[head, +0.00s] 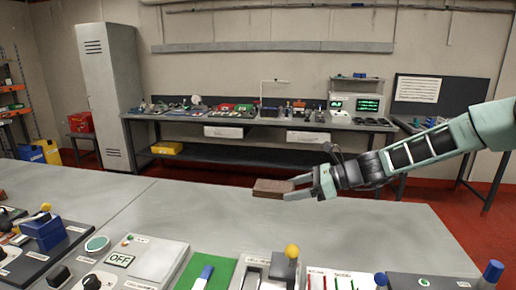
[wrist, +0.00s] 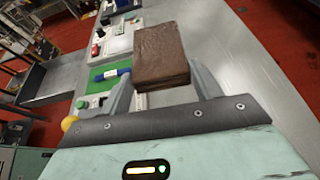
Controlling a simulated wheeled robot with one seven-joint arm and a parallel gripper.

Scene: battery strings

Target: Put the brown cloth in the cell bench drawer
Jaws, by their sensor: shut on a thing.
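The brown cloth (head: 272,187) is a flat folded block. My gripper (head: 290,187) is shut on it and holds it over the grey bench top in the head view. In the wrist view the cloth (wrist: 161,55) sits between the two fingers of my gripper (wrist: 162,88). Whether the cloth touches the bench top is hard to tell. Two drawers (head: 224,132) (head: 308,137) with pale fronts show under the far bench; they look closed. Which bench is the cell bench cannot be told from the labels.
The near bench (head: 330,225) has clear room in its middle. Its front edge holds a green mat (head: 208,268), an OFF sign (head: 120,260), a yellow-knobbed device (head: 285,265) and blue-capped items. The far bench (head: 375,127) carries many small parts. Red floor lies between the benches.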

